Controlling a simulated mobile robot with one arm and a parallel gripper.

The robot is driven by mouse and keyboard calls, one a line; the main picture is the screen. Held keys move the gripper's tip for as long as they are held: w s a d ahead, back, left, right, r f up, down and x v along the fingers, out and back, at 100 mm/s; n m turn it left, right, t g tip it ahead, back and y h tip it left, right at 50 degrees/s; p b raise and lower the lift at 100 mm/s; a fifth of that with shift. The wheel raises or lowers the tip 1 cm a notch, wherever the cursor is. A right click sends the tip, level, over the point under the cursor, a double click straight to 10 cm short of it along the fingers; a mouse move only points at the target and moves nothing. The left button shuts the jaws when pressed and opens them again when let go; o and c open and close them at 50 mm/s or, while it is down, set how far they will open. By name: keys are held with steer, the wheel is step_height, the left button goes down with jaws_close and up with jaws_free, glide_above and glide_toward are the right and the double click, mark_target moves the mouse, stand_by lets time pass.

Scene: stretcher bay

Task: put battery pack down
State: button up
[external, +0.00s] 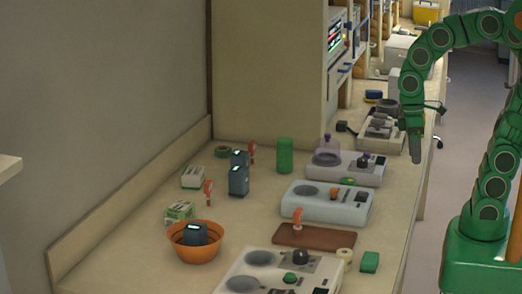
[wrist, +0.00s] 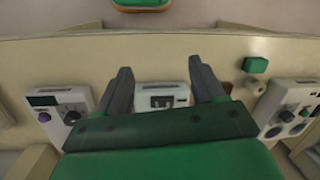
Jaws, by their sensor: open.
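Dark teal boxes with small lit displays look like battery packs. One box (external: 195,233) sits in an orange bowl (external: 183,248) at the front left of the counter. Another box (external: 238,181) stands upright further back, with a similar one (external: 239,157) close behind it. I cannot tell which one the task means. My gripper (external: 416,150) is at the right, over the counter's right edge, well apart from these boxes. In the wrist view my gripper (wrist: 162,80) is open, with nothing between its fingers.
White devices (external: 326,204) line the counter's right side, with a brown board (external: 314,236) and a green block (external: 369,262) near the front. A green cylinder (external: 285,155) stands mid-counter. The counter is clear between the bowl and the brown board.

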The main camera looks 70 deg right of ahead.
steer(key=s+d+f+m+h, duration=0.1)
steer(key=s+d+f+m, duration=0.1)
steer(key=s, duration=0.6)
steer(key=shift+d, duration=0.9)
steer(key=o, duration=0.4)
steer(key=shift+w, duration=0.35)
steer(key=shift+o, duration=1)
steer(key=w+d+r+t, duration=0.2)
steer(key=w, duration=0.8)
steer(key=w+d+r+t, duration=0.2)
steer(key=w, duration=0.9)
steer(key=shift+d+m+t+y, duration=0.15)
steer(key=shift+m+t+y, duration=0.15)
steer(key=shift+t, duration=0.1)
steer(key=w+d+r+m+t+h, duration=0.1)
steer(key=w+d+r+t, duration=0.2)
steer(key=w+d, duration=0.5)
steer(key=w+d+r+t+h, duration=0.15)
steer(key=w+d+r, duration=0.35)
steer(key=w, duration=0.5)
steer(key=x, duration=1.1)
steer(key=shift+t+y, duration=0.45)
